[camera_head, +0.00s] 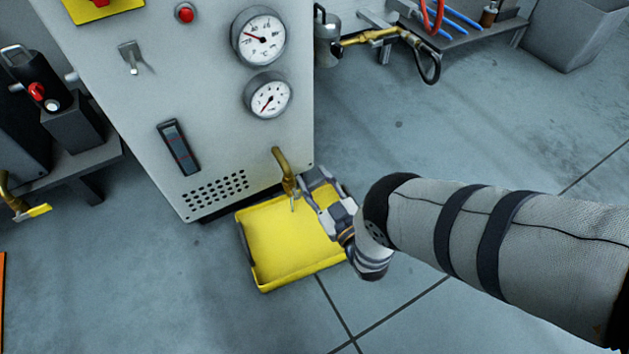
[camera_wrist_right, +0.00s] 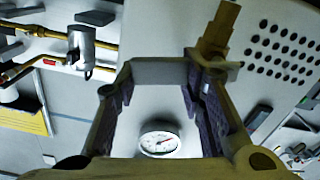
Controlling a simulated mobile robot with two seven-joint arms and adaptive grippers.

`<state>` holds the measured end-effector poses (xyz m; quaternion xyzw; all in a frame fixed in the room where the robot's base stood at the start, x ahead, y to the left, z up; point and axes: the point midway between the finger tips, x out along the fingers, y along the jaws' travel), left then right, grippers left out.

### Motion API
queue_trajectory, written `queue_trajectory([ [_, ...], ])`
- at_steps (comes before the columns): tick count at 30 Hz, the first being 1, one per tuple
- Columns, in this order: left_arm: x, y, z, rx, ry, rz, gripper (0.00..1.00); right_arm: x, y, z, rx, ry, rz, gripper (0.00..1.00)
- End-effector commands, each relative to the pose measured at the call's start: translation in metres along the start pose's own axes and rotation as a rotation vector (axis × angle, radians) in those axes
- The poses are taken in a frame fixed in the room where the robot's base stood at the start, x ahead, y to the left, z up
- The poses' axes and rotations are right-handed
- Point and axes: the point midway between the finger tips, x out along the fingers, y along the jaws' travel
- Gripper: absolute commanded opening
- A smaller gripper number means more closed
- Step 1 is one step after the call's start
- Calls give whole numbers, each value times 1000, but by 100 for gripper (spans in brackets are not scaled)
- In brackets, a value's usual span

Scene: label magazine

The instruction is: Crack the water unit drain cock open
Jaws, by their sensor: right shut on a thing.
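The brass drain cock (camera_head: 285,172) comes out low on the front of the grey water unit (camera_head: 170,90) and bends down over a yellow tray (camera_head: 262,287). My right gripper (camera_head: 308,192) is at its lower end, from the right, and is shut on it. The right wrist view shows the brass of the cock (camera_wrist_right: 215,40) at the tip of the right-hand finger. The two fingers (camera_wrist_right: 155,100) stand apart there, with a pale surface and a gauge visible between them. How the cock's handle sits is hidden by the gripper. My left gripper is not in view.
Two gauges (camera_head: 260,38), a red button (camera_head: 185,13) and a vent grille (camera_head: 215,188) are on the unit's front. A brass valve with a yellow handle (camera_head: 38,211) is at the far left. A brass fitting with a black hose (camera_head: 430,66) is at upper right.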

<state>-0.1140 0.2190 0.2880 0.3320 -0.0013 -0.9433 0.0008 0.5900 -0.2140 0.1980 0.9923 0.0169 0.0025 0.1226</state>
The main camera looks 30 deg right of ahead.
Motion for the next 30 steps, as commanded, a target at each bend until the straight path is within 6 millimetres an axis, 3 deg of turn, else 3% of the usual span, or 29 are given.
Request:
queue_trajectory([
  [2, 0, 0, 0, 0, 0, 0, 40, 0, 0, 1, -1, -2, -1, 0],
  [3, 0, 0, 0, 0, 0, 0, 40, 0, 0, 1, -1, -2, -1, 45],
  [5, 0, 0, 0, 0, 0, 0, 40, 0, 0, 1, -1, -2, -1, 57],
  [16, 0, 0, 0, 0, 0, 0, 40, -9, 0, 2, 1, -4, -1, 57],
  [25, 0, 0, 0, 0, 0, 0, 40, -86, 0, 2, 1, -6, -2, 57],
  [30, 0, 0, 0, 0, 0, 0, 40, -114, 0, 1, 1, -3, -1, 57],
])
